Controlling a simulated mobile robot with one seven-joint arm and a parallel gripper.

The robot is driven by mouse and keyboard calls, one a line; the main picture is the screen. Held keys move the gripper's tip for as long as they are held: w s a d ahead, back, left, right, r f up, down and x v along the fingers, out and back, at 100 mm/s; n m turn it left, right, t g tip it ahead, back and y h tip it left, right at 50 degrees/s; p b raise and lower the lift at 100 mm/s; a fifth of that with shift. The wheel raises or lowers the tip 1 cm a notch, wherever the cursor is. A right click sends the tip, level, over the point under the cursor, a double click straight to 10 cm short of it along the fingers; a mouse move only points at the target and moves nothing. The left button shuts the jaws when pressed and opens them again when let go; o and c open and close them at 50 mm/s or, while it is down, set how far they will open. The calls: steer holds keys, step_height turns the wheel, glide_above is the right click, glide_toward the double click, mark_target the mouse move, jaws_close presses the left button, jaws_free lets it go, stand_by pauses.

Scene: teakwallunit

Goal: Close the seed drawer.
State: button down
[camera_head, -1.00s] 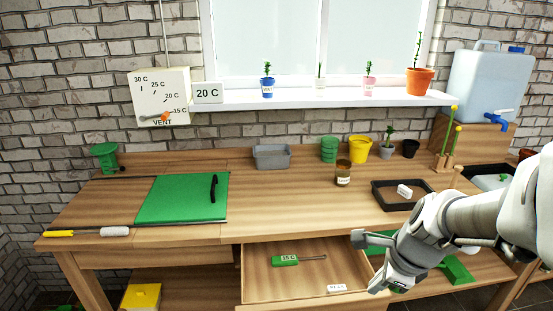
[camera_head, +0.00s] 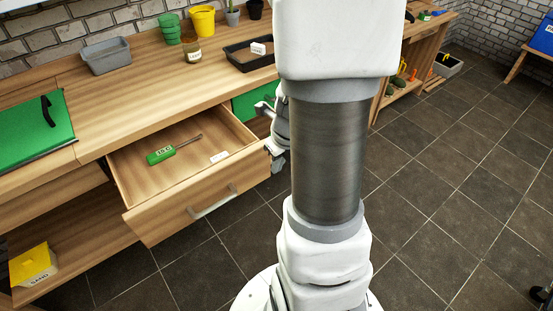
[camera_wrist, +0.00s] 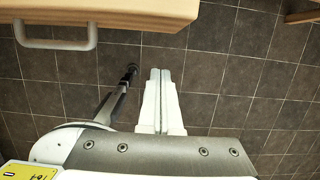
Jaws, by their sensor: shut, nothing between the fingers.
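The seed drawer (camera_head: 166,217) stands pulled out from under the workbench in the head view. Inside lie a green-handled tool (camera_head: 161,155) and a small white label (camera_head: 219,157). Its grey bar handle (camera_head: 212,203) is on the front face. In the wrist view the drawer front (camera_wrist: 120,10) and handle (camera_wrist: 55,40) fill the top left. My gripper (camera_wrist: 160,72) is shut and empty over open floor, apart from the handle and to its right. In the head view my gripper (camera_head: 268,128) is at the drawer's right side, partly hidden by my arm.
The bench top (camera_head: 140,95) above carries a green mat (camera_head: 30,125), a grey tub (camera_head: 106,58) and a black tray (camera_head: 245,60). Tiled floor (camera_head: 450,200) is free in front and to the right.

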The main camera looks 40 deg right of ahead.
mark_target(266, 162)
steer(key=shift+w+f+b, duration=0.2)
steer(key=shift+w+f, duration=0.35)
steer(key=shift+w, duration=0.25)
steer(key=shift+w+f+b, duration=0.2)
steer(key=shift+w+f, duration=0.3)
steer(key=shift+w, duration=0.3)
steer(key=shift+w+f+b, duration=0.2)
steer(key=shift+w+f, duration=0.35)
steer(key=shift+w, duration=0.25)
